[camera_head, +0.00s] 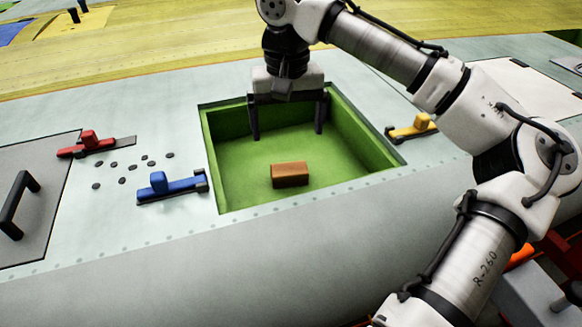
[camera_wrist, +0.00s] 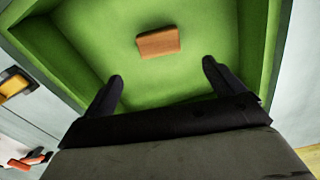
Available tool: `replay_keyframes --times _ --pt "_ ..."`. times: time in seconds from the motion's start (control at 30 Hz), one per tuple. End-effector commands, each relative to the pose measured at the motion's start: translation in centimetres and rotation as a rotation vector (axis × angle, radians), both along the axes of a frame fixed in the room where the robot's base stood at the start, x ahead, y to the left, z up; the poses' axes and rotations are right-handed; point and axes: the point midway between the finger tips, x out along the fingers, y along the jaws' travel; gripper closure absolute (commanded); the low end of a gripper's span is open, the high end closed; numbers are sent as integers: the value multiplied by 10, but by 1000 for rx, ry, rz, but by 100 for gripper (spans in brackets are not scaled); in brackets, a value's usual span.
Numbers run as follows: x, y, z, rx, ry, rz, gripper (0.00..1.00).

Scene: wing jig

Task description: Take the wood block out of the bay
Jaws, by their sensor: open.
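The wood block (camera_head: 290,175) is a small orange-brown brick lying on the floor of the green bay (camera_head: 240,195), near the bay's front side. In the wrist view the block (camera_wrist: 158,42) lies beyond my fingertips, between their lines and apart from them. My gripper (camera_head: 288,133) is open and empty, with its two dark fingers pointing down into the back part of the bay. In the wrist view my gripper (camera_wrist: 164,70) shows both fingers spread wide with nothing between them.
A blue latch (camera_head: 172,187) and a red latch (camera_head: 92,144) sit left of the bay, with several dark loose fasteners (camera_head: 132,167) between them. A yellow latch (camera_head: 411,127) sits to the right. A grey panel with a black handle (camera_head: 18,205) is at far left. Bay walls surround the block.

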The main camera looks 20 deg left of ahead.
Motion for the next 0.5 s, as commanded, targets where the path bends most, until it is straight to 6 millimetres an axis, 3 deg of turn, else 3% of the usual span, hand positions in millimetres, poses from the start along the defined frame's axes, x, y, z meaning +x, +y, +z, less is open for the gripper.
replay_keyframes --times 0.2,0.5 --pt "0 0 -40 1 0 0 6" --pt "0 -1 -63 1 -1 1 6"
